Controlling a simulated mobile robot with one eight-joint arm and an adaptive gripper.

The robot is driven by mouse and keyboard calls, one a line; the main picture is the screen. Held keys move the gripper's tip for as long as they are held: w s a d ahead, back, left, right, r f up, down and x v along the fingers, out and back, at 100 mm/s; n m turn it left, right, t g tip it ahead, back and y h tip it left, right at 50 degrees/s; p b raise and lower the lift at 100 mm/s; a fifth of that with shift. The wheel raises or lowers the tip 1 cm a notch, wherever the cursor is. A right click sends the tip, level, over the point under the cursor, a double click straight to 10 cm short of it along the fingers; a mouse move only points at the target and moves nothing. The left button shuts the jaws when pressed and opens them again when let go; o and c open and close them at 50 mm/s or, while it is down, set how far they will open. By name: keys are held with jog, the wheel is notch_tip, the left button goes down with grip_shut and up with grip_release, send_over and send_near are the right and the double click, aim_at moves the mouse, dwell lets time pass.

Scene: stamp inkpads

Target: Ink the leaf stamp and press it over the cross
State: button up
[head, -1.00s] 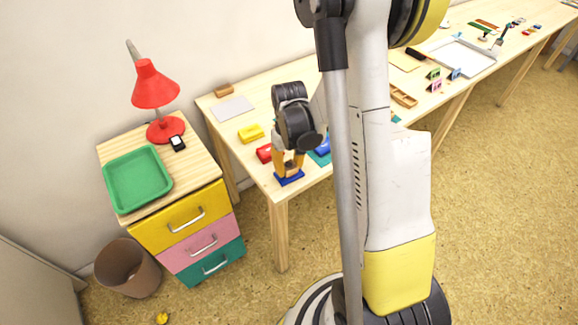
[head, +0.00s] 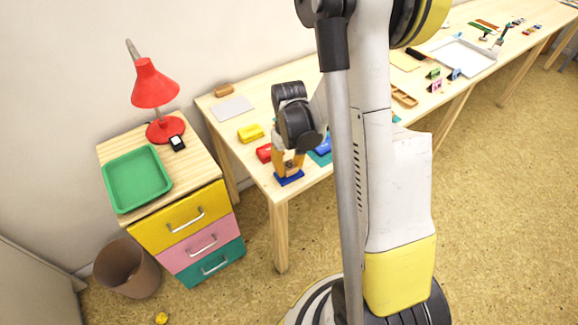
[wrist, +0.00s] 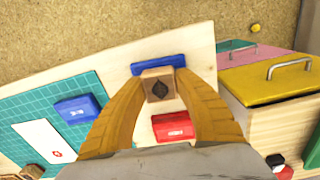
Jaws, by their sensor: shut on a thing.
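My gripper (wrist: 159,78) is shut on a wooden stamp (wrist: 157,88) with a dark leaf mark on its top. In the head view my gripper (head: 289,165) points down at the near table corner. A flat blue piece (head: 289,178) lies just below the stamp; it shows in the wrist view (wrist: 158,63) by the table edge. I cannot tell whether stamp and blue piece touch. A blue labelled box (wrist: 78,108) and a white card (wrist: 45,140) with a small red mark lie on the teal mat (wrist: 30,112). The mark's shape is too small to tell.
A red labelled box (wrist: 172,127) lies close beside my gripper. A yellow box (head: 250,133) and a grey sheet (head: 232,109) are farther back. A drawer cabinet with a green tray (head: 137,179) and red lamp (head: 155,90) stands to the left.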

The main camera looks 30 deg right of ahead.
aim_at(289, 165)
jog(key=shift+r, duration=0.15)
jog(key=shift+r+p, duration=0.4)
jog(key=shift+r, duration=0.05)
jog(key=shift+r, duration=0.1)
jog(key=shift+r+p, duration=1.95)
jog(key=shift+r, duration=0.75)
jog(key=shift+f, duration=0.1)
jog(key=o, duration=0.4)
jog(key=c, duration=0.4)
